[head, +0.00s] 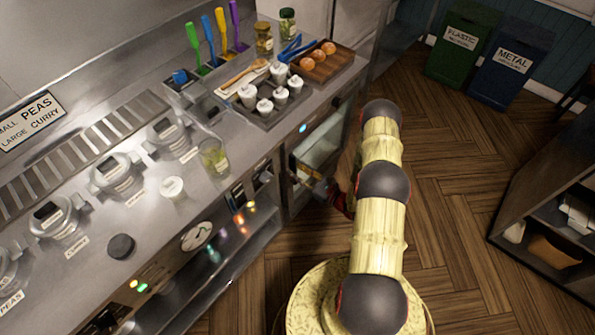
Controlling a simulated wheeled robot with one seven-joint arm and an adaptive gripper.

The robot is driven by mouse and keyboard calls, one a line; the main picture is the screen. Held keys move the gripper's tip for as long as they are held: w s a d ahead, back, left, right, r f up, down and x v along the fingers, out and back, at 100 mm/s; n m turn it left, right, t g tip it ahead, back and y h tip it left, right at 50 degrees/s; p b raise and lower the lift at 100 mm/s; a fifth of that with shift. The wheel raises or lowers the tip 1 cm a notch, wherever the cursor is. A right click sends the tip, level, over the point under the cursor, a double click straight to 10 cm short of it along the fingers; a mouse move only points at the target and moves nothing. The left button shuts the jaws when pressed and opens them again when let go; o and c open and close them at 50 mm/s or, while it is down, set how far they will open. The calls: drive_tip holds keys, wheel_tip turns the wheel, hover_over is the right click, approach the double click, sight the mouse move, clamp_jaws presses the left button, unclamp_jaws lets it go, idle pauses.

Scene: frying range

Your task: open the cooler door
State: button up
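The cooler (318,152) is set into the front of the steel counter, at the picture's centre. A lit, pale area shows in its front, and a small blue light glows above it. Whether its door is shut or slightly ajar is hard to tell. My gripper (303,181) is low in front of the cooler, near the lower left of its front. My arm reaches there from the right. The fingers are small and dark, so I cannot tell whether they are open or touching the door. The door handle is not clearly visible.
The counter (150,215) holds several white cups, a glass jar (213,158), lidded pots and a wooden tray (322,66). Green (462,42) and blue (508,65) bins stand at the back right. A dark shelf (545,205) is at right. Wooden floor between is clear.

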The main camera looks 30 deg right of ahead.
drive_tip(key=shift+c, duration=0.2)
drive_tip(key=c, duration=0.7)
clamp_jaws()
